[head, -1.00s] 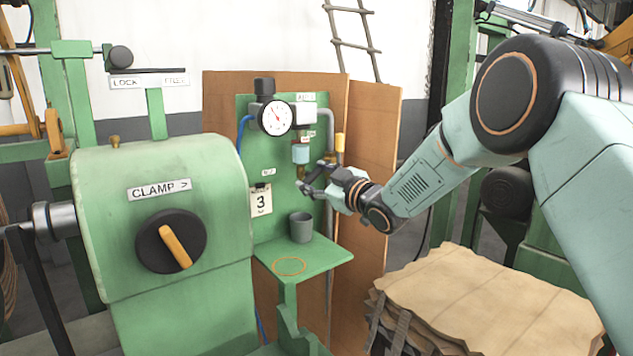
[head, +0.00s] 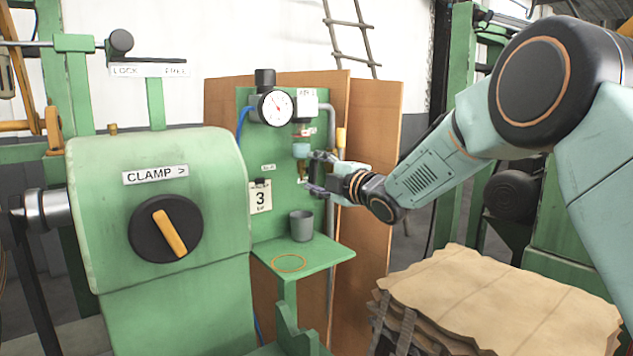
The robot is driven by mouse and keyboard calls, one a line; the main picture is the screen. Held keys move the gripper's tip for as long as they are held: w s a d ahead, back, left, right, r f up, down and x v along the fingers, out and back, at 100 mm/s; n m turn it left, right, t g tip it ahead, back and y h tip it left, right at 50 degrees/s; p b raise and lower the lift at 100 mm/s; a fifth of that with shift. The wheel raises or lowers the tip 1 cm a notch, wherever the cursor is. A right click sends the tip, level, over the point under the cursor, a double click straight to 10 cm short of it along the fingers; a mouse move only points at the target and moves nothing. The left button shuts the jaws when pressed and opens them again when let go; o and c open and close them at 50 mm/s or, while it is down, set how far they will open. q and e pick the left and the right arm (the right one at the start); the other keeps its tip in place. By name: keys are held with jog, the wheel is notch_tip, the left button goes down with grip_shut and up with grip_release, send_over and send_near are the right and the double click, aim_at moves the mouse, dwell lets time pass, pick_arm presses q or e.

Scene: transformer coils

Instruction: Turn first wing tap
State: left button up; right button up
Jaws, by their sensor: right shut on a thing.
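My right gripper (head: 311,172) reaches in from the right to the green panel. It is shut on the small wing tap (head: 302,168) just below the blue bowl (head: 301,150). The fingers and the small size hide most of the tap, so I cannot tell its exact angle. My left gripper is out of view.
A gauge (head: 275,108), a card marked 3 (head: 260,198) and a grey cup (head: 301,226) on a green shelf (head: 325,251) are close by. The clamp housing (head: 190,275) with its knob (head: 166,229) stands left. Stacked brown sheets (head: 500,295) lie at lower right.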

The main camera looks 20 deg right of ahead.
jog(key=shift+f+n+b, duration=0.1)
jog(key=shift+n+b, duration=0.4)
jog(key=shift+n, duration=0.3)
jog(key=o, duration=1.2)
jog(key=shift+a, duration=0.1)
jog(key=shift+c, duration=0.2)
jog(key=v, duration=1.2)
jog(key=shift+w, duration=0.1)
